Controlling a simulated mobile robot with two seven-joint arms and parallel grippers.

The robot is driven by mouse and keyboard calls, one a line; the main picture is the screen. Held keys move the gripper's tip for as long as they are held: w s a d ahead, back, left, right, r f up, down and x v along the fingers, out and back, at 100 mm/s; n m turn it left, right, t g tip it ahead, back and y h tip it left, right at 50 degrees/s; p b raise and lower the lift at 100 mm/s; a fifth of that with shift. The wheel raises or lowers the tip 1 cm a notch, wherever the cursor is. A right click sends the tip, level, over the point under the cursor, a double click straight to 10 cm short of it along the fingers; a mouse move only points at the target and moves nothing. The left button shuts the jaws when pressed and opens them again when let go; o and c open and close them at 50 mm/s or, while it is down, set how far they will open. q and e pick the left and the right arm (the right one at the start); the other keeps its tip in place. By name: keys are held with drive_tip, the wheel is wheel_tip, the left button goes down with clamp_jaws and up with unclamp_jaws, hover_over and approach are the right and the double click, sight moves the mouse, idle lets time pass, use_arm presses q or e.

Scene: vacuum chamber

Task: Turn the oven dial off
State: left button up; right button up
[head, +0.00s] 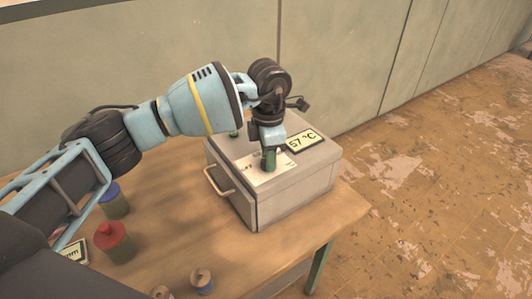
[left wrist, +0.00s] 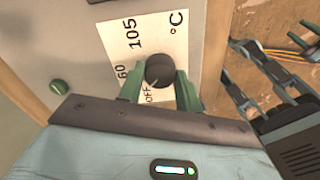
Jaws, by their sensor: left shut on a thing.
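The oven (head: 300,195) is a pale grey box with a front handle, standing on the wooden table. Its black dial (left wrist: 159,71) sits on a white label marked OFF, 60, 105 and °C in the left wrist view. A pale mark on the dial points to the lower left, towards OFF. My left gripper (head: 268,160) reaches down onto the oven top. Its green fingers are shut on the dial, one on each side, as the left wrist view shows. The dial is hidden in the head view.
The oven's display (head: 305,140) reads 57 °C. A green button (left wrist: 60,87) is beside the label. A red-lidded jar (head: 113,243) and a blue-lidded jar (head: 113,203) stand left of the oven. Small spool-like items (head: 201,281) are at the table's front. A wall runs behind.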

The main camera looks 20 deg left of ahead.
use_arm(q)
drive_tip(key=shift+r+n+p, duration=0.25)
drive_tip(key=shift+n+p, duration=0.3)
drive_tip(key=shift+n, duration=0.55)
drive_tip(key=shift+f+n+p, duration=0.1)
drive_tip(key=shift+n+p, duration=0.2)
drive_tip(key=shift+n, duration=0.4)
use_arm(e)
drive_tip(key=shift+w+d+r+t, duration=0.15)
drive_tip(key=shift+w+d+r, duration=0.05)
drive_tip(key=shift+w+r, duration=0.35)
drive_tip(key=shift+w+d+r+t, duration=0.15)
drive_tip(key=shift+w+r, duration=0.3)
drive_tip(key=shift+r, duration=0.15)
use_arm(q)
drive_tip(key=shift+f+n, duration=0.15)
drive_tip(key=shift+n, duration=0.15)
use_arm(e)
drive_tip(key=shift+w+r, duration=0.1)
drive_tip(key=shift+r, duration=0.1)
use_arm(q)
drive_tip(key=o, duration=1)
drive_tip(key=shift+r, duration=3.9)
use_arm(e)
drive_tip(key=shift+s+a+f, duration=0.1)
drive_tip(key=shift+s+f, duration=0.1)
use_arm(q)
drive_tip(key=shift+s+f, duration=0.1)
use_arm(e)
drive_tip(key=shift+s, duration=0.1)
